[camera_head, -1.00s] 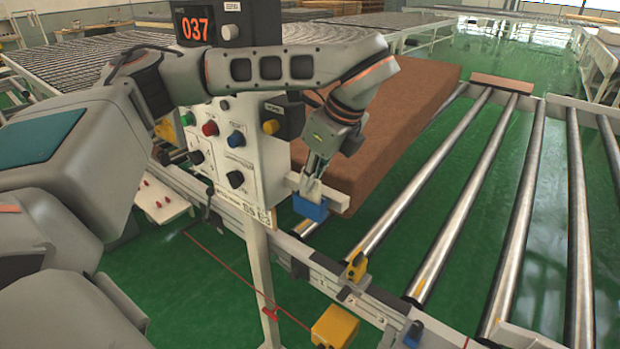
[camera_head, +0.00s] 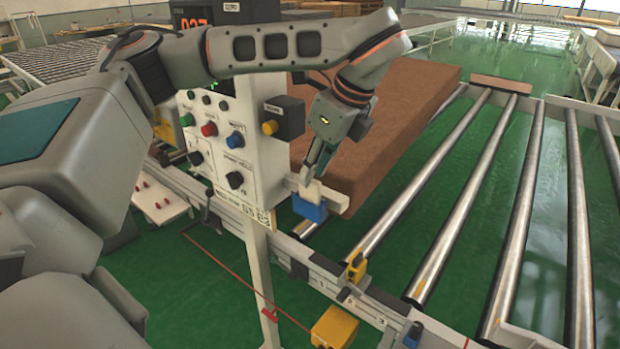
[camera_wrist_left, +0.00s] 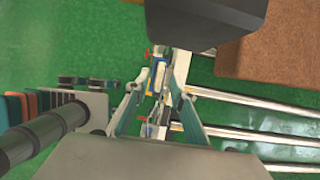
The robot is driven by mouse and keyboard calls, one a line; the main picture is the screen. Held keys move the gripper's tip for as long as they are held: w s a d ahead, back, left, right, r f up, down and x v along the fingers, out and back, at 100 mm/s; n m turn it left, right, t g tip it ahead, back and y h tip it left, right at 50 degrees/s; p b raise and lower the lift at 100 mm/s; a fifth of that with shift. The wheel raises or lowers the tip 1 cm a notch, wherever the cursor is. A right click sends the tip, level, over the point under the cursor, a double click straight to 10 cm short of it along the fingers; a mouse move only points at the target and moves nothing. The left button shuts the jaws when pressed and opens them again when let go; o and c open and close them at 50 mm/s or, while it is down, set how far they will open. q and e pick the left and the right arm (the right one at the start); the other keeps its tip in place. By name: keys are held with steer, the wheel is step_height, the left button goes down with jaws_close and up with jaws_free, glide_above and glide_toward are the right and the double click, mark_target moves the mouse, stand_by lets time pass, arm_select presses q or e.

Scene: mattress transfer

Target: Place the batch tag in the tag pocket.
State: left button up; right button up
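The batch tag is a small cream plate (camera_head: 312,190) standing in the blue tag pocket (camera_head: 310,210), its upper part showing above the rim. The pocket sits at the near corner of the brown mattress, by the rail beside the control panel. My left gripper (camera_head: 318,168) points down just above and behind the tag. In the left wrist view my left gripper (camera_wrist_left: 156,92) has its two fingers spread apart, with no tag held between them. My right gripper is not in view.
The brown mattress (camera_head: 405,110) lies on the conveyor behind the gripper. A white control panel (camera_head: 228,150) with coloured buttons stands close on the left. Metal rollers (camera_head: 465,215) run to the right. A yellow box (camera_head: 335,327) is at the front.

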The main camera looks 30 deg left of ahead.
arm_select(q)
steer(key=v, duration=0.8)
steer(key=shift+r, duration=0.3)
steer(key=shift+d, duration=0.1)
